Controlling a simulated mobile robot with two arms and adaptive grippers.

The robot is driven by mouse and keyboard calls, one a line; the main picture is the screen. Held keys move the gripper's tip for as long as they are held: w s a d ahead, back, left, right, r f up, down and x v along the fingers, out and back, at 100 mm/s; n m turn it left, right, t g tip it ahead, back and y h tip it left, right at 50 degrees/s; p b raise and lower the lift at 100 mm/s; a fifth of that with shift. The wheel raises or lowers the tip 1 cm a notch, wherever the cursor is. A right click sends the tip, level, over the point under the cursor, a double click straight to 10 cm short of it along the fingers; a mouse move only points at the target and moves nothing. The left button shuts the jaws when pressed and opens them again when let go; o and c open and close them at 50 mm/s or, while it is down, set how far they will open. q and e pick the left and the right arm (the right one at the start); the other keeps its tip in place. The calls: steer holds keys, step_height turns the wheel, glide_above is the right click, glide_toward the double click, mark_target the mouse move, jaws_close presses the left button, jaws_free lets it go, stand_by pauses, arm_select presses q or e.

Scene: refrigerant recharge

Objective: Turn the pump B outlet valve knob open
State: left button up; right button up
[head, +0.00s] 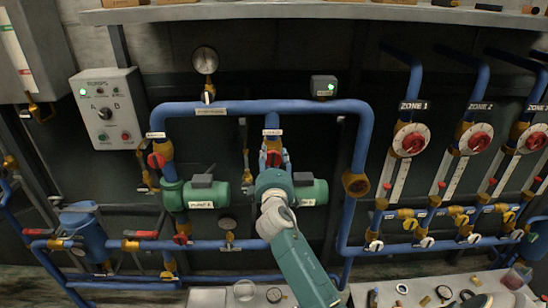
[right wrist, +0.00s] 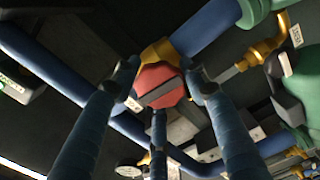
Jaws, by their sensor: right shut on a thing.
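The pump B outlet valve knob (head: 273,157) is red and sits on the middle vertical blue pipe, above the right green pump (head: 316,192). My right gripper (head: 273,168) is at the knob, its hand covering part of the valve and pump. In the right wrist view the red knob (right wrist: 160,84) has a dark bar across it, slightly tilted, and a yellow valve body (right wrist: 158,53) behind. The blue fingers of my right gripper (right wrist: 161,90) are shut around the knob from several sides. My left gripper is not in view.
A similar red valve knob (head: 156,160) is on the left pipe above the left pump (head: 173,196). A pump control box (head: 108,108) hangs at left, a gauge (head: 205,60) above. Zone dials (head: 411,140) are at right. A white bench (head: 430,291) with small parts is below.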

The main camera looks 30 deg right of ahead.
steer(key=shift+w+a+r+n, duration=0.15)
steer(key=shift+a+r+n, duration=0.15)
steer(key=shift+r, duration=0.1)
stand_by(0.6)
steer(key=o, duration=1)
steer(key=shift+c, duration=0.2)
steer(key=shift+o, duration=1.1)
steer(key=shift+w+a+f, duration=0.15)
steer(key=shift+a+f, duration=0.05)
steer(key=shift+f, duration=0.05)
steer(key=shift+s+f, duration=0.1)
steer(key=shift+s, duration=0.2)
steer(key=v, duration=1.1)
steer(key=shift+s+a, duration=0.2)
